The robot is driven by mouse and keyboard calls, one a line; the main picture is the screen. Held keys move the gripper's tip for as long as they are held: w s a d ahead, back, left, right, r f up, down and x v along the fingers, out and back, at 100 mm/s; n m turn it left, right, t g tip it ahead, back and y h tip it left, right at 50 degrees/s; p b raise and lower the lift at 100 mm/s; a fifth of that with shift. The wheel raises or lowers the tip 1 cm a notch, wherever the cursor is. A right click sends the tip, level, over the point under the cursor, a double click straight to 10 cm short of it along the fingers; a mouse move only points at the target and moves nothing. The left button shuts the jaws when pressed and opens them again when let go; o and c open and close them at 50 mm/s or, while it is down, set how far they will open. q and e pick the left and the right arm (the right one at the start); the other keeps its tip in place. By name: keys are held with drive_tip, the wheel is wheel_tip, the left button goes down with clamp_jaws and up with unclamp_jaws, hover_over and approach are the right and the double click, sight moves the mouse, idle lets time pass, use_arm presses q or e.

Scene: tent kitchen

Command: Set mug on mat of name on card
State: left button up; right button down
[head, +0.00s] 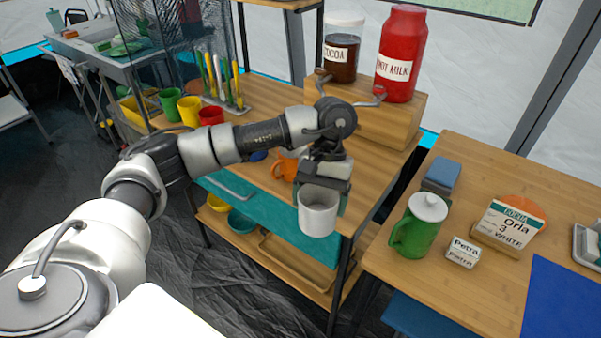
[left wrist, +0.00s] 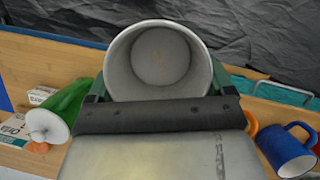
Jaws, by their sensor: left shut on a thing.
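My left gripper (head: 322,186) is shut on a white mug (head: 318,215) and holds it in the air by the near table's front edge. In the left wrist view I look into the mug (left wrist: 160,62), which is empty. The name card (head: 506,229) reads "Orla 3 WHITE" and stands in a wooden holder on the right table. A blue mat (head: 562,300) lies at that table's front right; part is out of frame. A round orange thing (head: 528,205) is partly hidden behind the card. My right gripper is not in view.
A green pot with a white lid (head: 418,226), a "Petra" label (head: 463,252) and a blue block (head: 442,174) stand on the right table. Cocoa (head: 342,52) and hot milk (head: 402,55) containers stand on a wooden riser. A blue mug shows in the left wrist view (left wrist: 287,150).

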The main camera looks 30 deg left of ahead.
sight(327, 232)
use_arm(q)
drive_tip(key=shift+s+d+f+m+y, duration=0.1)
drive_tip(key=shift+s+d+m+y, duration=0.1)
drive_tip(key=shift+d+m, duration=0.35)
drive_tip(key=shift+s+d+f+m+y, duration=0.2)
drive_tip(key=shift+d+m, duration=0.25)
drive_tip(key=shift+d, duration=0.15)
drive_tip(key=shift+s+d+f+m+y, duration=0.1)
drive_tip(key=shift+s+d+m+y, duration=0.1)
drive_tip(key=shift+d+m, duration=0.35)
